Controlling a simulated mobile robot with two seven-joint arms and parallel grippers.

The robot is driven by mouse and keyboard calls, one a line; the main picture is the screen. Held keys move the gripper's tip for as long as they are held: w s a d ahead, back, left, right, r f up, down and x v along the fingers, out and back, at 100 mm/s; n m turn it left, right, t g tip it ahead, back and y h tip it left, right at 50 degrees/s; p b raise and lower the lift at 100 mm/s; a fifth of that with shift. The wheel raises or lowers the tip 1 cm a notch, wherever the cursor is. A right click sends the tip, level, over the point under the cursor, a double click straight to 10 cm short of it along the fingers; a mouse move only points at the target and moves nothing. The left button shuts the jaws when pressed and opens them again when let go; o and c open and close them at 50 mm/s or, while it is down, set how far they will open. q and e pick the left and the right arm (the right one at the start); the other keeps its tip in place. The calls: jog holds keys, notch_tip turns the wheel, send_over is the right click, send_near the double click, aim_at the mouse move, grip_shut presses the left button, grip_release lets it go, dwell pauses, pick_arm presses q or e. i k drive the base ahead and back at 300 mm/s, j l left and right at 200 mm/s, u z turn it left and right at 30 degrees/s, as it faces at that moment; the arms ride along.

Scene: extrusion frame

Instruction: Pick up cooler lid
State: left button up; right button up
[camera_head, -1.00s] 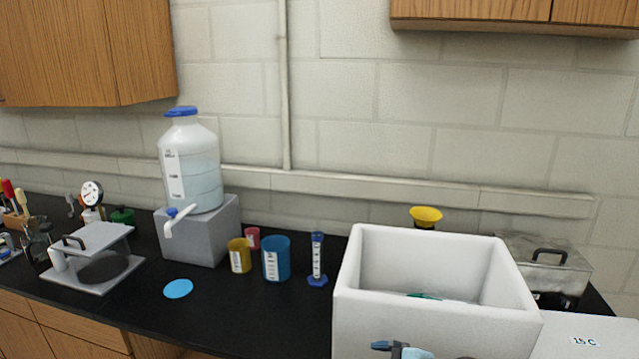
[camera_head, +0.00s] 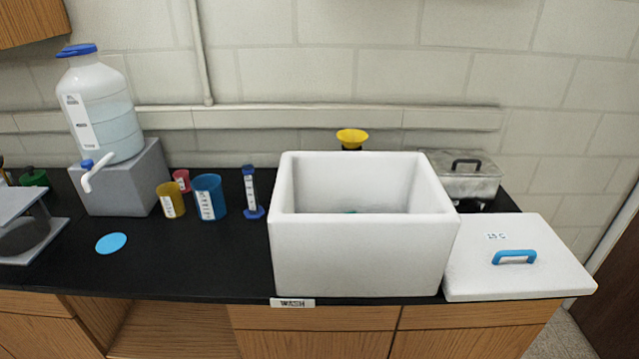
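The cooler lid (camera_head: 480,275) is a flat white slab with a blue handle (camera_head: 514,257) and a small "15 C" label. It lies flat on the black counter, right of the white cooler box (camera_head: 356,258), and its right part reaches to the counter's end. The cooler is open at the top, with a bit of green showing inside; most of its floor is hidden. Neither of my grippers shows in the head view.
A metal box with a dark handle (camera_head: 462,180) stands behind the lid. A yellow funnel (camera_head: 352,137) shows behind the cooler. Blue (camera_head: 209,196) and yellow (camera_head: 171,199) cups and a blue cylinder (camera_head: 251,192) stand to the left. The front left counter is mostly clear.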

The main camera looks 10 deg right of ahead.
aim_at(502, 247)
jog(key=z, duration=1.6)
